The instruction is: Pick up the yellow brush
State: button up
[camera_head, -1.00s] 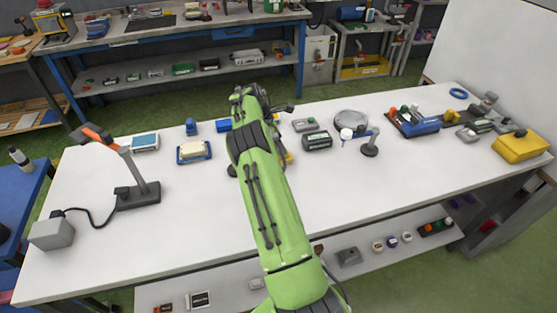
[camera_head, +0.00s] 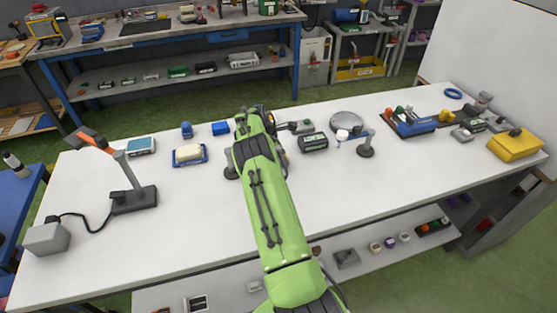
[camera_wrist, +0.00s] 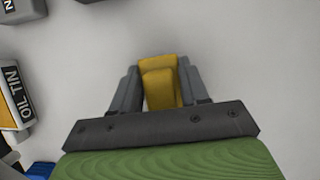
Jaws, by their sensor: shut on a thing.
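The yellow brush (camera_wrist: 160,85) shows in the wrist view as a yellow block between the two dark fingers of my gripper (camera_wrist: 160,78). The fingers are shut on its sides. Pale grey surface shows around it, and I cannot tell whether the brush touches it. In the head view my green arm reaches over the white table (camera_head: 215,220) and hides the brush and most of my gripper.
In the head view a soap-like block on a blue tray (camera_head: 190,154) lies left of my arm. A dark box (camera_head: 313,142) and a small stand (camera_head: 366,148) are to its right. The front of the table is mostly clear.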

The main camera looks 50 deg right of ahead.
jog(key=shift+f, duration=0.1)
jog(key=shift+c, duration=1.2)
notch_tip(320, 180, up, 10)
jog(key=shift+r+p, duration=0.1)
jog(key=shift+p, duration=0.25)
